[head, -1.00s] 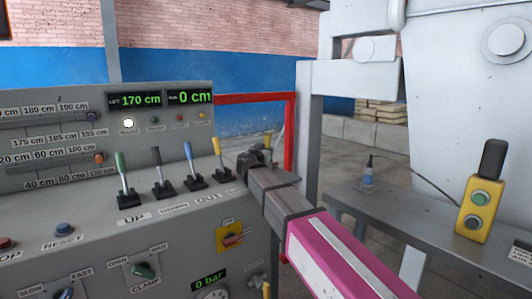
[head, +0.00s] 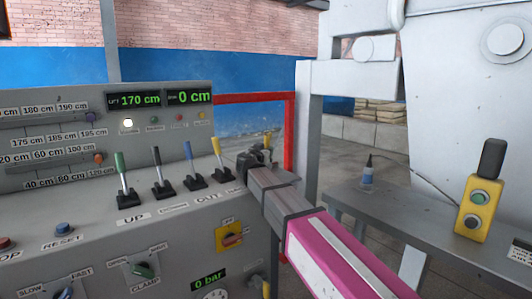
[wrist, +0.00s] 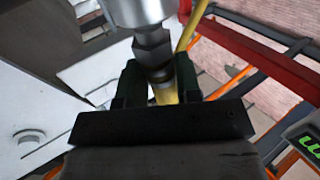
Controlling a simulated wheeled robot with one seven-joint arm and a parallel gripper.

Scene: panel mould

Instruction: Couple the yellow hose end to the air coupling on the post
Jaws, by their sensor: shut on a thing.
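My gripper (wrist: 160,90) is shut on the yellow hose end (wrist: 166,96), which shows between its two dark fingers in the wrist view. A silver cylinder with a dark hexagonal metal piece (wrist: 152,46), which looks like the air coupling, is right in front of the hose end. They look in line and very close; I cannot tell whether they are joined. Yellow hose (wrist: 187,28) shows behind the right finger. In the head view my gripper (head: 257,158) is at the right end of the control panel, with a bit of yellow beside it; the coupling is not clear there.
The grey control panel (head: 75,185) with upright levers, including a yellow-handled one (head: 216,146), stands close left of my gripper. A red frame (head: 290,130) is behind it. A grey bench (head: 430,225) with a yellow button box (head: 478,208) is at the right.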

